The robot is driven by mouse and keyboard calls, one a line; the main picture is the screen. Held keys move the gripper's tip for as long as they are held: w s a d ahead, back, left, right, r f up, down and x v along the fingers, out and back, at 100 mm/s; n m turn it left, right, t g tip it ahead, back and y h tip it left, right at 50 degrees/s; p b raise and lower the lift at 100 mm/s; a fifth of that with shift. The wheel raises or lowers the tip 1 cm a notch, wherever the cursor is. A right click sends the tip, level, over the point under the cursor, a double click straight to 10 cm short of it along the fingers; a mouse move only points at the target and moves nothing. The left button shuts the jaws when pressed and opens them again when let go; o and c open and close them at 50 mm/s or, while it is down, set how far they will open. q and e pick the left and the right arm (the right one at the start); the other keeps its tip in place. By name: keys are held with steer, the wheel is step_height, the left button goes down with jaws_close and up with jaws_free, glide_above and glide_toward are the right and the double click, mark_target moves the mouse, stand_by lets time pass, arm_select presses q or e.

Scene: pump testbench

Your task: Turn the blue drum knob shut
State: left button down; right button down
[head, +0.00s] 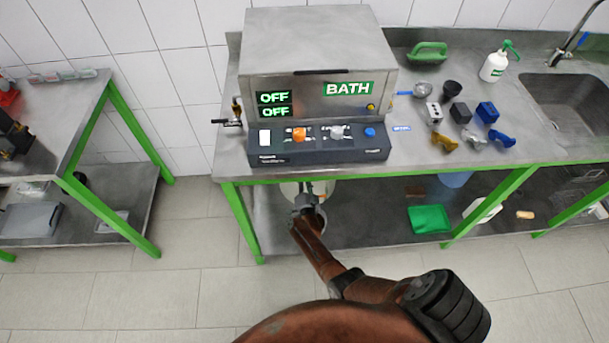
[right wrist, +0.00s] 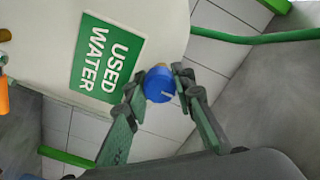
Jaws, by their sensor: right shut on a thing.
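The blue drum knob (right wrist: 158,86) shows in the right wrist view, round with a pale mark on its face. It sits at the edge of a white drum (right wrist: 48,30) that carries a green USED WATER label (right wrist: 106,62). My right gripper (right wrist: 160,82) is shut on the knob, with one finger on each side of it. In the head view my right gripper (head: 304,200) reaches in at the bench's front, below the worktop, and the knob is hidden there. My left gripper is in neither view.
The steel bench (head: 228,168) has green legs. On it stand the BATH unit (head: 318,60) with two OFF displays and several small parts at right. A green tray (head: 430,218) lies on the lower shelf. The floor in front is clear.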

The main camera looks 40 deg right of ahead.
steer(key=shift+w+a, duration=0.1)
steer(key=c, duration=1.7)
jaws_free()
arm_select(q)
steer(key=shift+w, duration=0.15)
arm_select(e)
steer(key=shift+o, duration=0.4)
steer(key=v, duration=0.7)
steer(key=shift+s, duration=0.3)
